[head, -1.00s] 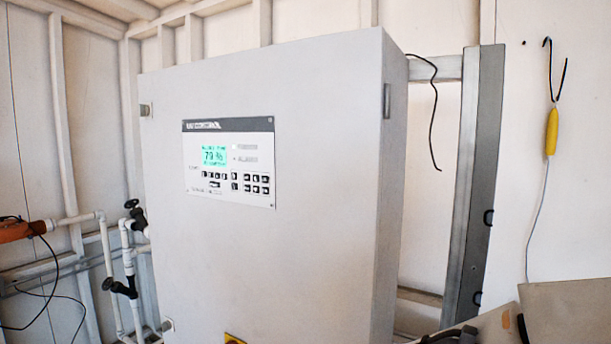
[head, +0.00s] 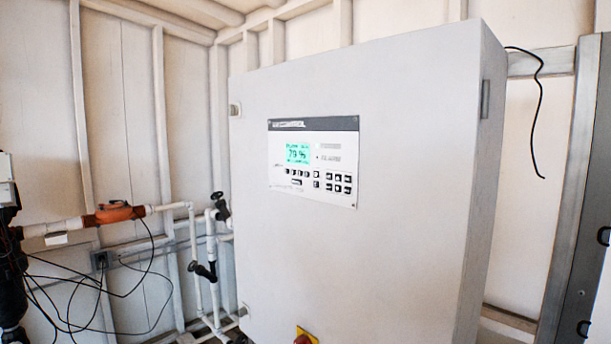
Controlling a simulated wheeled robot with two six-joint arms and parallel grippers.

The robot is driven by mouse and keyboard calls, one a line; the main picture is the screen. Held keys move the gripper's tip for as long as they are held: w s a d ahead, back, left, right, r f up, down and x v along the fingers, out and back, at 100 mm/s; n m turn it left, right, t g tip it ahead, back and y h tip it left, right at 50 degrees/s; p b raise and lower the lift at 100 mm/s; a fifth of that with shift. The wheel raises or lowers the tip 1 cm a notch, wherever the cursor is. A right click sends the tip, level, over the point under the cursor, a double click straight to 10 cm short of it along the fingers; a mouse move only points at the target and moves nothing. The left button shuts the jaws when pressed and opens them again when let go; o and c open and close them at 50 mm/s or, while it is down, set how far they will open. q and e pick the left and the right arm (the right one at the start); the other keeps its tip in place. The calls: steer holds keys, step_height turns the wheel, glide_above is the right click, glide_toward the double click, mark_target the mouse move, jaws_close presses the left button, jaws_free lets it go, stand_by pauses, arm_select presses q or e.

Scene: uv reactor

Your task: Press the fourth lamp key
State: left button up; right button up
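A control panel (head: 313,160) is set in the front of a tall light grey cabinet (head: 370,235), right of the middle in the head view. Its green display (head: 298,152) reads about 79 %. Below the display is a row of small dark keys (head: 297,172), with a further block of dark keys (head: 338,183) at the lower right of the panel. The key labels are too small to read, so I cannot tell which one is the fourth lamp key. Neither of my grippers is in view.
White pipes (head: 195,250) with dark valves (head: 221,206) stand left of the cabinet. An orange device (head: 118,212) and loose black cables are further left. A red and yellow switch (head: 305,337) is low on the cabinet. A metal post (head: 575,200) stands at the right.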

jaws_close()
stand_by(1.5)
